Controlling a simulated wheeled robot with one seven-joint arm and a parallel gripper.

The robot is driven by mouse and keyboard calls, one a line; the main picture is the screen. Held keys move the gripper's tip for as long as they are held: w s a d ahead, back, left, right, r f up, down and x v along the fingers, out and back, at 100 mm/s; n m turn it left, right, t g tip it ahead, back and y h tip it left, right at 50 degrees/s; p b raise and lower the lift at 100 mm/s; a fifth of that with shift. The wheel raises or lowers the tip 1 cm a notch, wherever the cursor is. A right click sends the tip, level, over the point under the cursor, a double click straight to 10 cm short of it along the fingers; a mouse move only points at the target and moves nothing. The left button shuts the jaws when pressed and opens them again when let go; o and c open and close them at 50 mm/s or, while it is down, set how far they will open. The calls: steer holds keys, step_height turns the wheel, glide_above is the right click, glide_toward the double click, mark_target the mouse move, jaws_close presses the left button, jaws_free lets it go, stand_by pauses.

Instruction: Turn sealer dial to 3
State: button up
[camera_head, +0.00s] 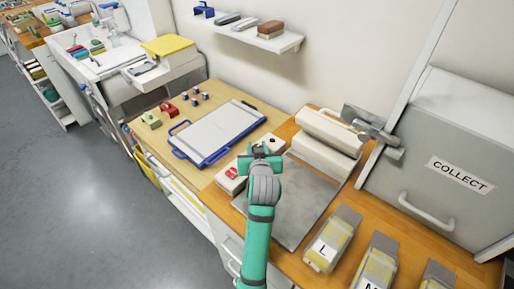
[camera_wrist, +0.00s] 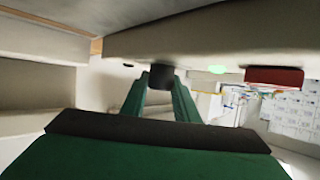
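The sealer (camera_head: 330,130) is a cream long-bodied machine with a grey plate (camera_head: 300,205) on the wooden counter. A cream housing (camera_head: 228,184) with a red part (camera_head: 232,173) shows beside my gripper (camera_head: 262,150). In the wrist view the dark dial (camera_wrist: 162,77) stands out from the cream housing, between the tips of my green gripper fingers (camera_wrist: 162,88). The fingers lie close along both its sides and seem shut on it. A lit green lamp (camera_wrist: 217,69) and a red block (camera_wrist: 275,78) are to its right. In the head view the dial is hidden; its number marks cannot be read.
A blue-edged white board (camera_head: 217,132) lies left of my gripper. Labelled packs, one marked L (camera_head: 333,240), stand at the front right. A grey COLLECT bin (camera_head: 440,160) is at the right. A wall shelf (camera_head: 250,36) hangs behind.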

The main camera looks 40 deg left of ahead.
steer(key=shift+m+t, duration=0.3)
steer(key=shift+m, duration=0.1)
steer(key=m+t+h, duration=0.2)
steer(key=m+h, duration=0.2)
steer(key=shift+a+r+h, duration=0.1)
steer(key=shift+a+h, duration=0.05)
steer(key=shift+h, duration=0.25)
steer(key=shift+m+t+h, duration=0.4)
steer(key=shift+m+h, duration=1.6)
steer(key=shift+h, duration=0.3)
steer(key=o, duration=1.1)
